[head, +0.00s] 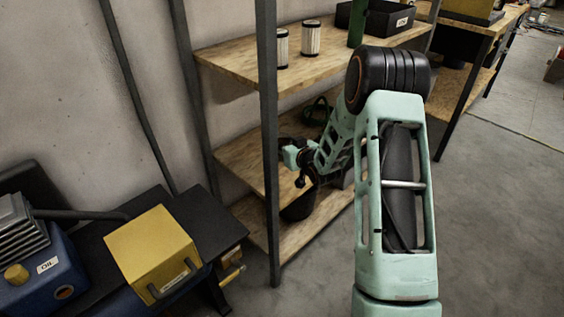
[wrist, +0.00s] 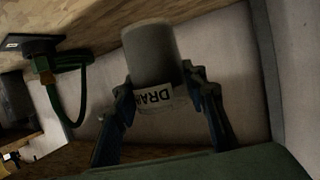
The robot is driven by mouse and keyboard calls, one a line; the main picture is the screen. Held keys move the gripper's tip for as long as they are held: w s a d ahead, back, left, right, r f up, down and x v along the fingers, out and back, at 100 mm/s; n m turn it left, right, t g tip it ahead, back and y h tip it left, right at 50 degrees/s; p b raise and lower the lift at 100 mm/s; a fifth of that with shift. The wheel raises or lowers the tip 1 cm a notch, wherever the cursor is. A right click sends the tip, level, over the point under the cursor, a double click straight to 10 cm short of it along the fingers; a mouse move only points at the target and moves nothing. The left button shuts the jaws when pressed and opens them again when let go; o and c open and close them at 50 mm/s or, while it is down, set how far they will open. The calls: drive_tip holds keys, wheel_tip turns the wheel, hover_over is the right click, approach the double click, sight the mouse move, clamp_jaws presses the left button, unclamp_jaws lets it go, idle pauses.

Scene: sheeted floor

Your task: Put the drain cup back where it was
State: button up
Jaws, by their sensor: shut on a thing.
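The drain cup (wrist: 150,55) is a grey cylinder with a white label that reads upside down in the wrist view. My gripper (wrist: 164,88) is shut on it, with one dark finger on each side near the label. In the head view my gripper (head: 299,163) is at the left front of the shelf rack, by the middle board (head: 240,150). The cup cannot be made out clearly there. I cannot tell whether it touches a board.
A dark container (head: 299,207) stands on the bottom board below my gripper. A green coiled thing (head: 318,110) is on the middle board. The rack's dark front post (head: 268,130) stands close to my gripper. Two white filters (head: 311,38) are on the top board.

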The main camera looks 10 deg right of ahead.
drive_tip(key=shift+f+b, duration=0.7)
drive_tip(key=shift+f, duration=2.5)
drive_tip(key=shift+f+b, duration=0.25)
drive_tip(key=shift+b, duration=0.05)
drive_tip(key=o, duration=1.3)
drive_tip(key=shift+r, duration=0.15)
drive_tip(key=shift+r+p, duration=0.25)
drive_tip(key=shift+p, duration=0.2)
drive_tip(key=p+v, duration=0.2)
drive_tip(key=v, duration=1)
drive_tip(key=shift+f, duration=0.15)
